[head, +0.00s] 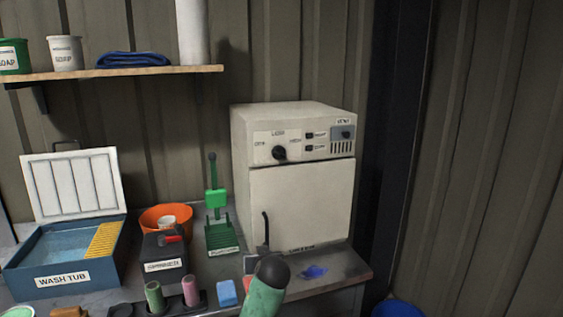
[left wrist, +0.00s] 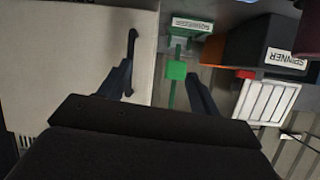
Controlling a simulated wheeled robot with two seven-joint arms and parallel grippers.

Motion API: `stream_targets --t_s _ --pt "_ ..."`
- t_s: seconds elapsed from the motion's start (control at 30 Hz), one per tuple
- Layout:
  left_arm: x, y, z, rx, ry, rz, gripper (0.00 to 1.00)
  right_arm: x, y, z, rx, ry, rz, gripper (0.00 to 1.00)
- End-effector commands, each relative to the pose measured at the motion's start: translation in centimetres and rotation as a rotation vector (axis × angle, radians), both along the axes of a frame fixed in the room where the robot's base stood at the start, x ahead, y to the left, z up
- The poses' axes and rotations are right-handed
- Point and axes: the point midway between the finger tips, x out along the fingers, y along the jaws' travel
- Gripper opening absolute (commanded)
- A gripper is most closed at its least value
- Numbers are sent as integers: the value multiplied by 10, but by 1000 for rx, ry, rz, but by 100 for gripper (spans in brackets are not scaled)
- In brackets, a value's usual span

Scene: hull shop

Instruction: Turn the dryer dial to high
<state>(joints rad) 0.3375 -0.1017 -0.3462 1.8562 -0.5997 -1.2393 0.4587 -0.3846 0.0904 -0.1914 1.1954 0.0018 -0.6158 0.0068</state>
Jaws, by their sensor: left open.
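The cream dryer (head: 300,203) stands at the back right of the bench, its door shut. Its black round dial (head: 279,152) is on the left of the top panel, with small labels around it; its pointer's setting is too small to read. The dryer's front fills the left of the left wrist view (left wrist: 50,60), upside down, and my gripper body hides the dial there. A dark handle (left wrist: 132,45) shows on the front. My right gripper is not in view.
A shelf (head: 130,73) hangs above.

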Motion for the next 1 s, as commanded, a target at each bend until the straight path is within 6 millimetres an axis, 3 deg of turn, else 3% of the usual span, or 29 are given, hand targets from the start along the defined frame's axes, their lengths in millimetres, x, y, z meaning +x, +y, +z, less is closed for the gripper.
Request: stream_targets --t_s 0.03,0.3,0.4,0.53,0.7,1.0 --pt "14 -9 25 3 -39 3 63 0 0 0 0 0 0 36" --pt "66 -53 149 23 -244 32 63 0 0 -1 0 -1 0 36" --pt "79 -68 194 30 -316 39 63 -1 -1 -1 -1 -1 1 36" --pt "88 -84 239 38 -388 45 63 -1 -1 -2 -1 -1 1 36" --pt "93 -94 268 44 -437 50 63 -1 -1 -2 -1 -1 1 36" --pt "109 -90 275 47 -442 51 63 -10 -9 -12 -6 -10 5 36"
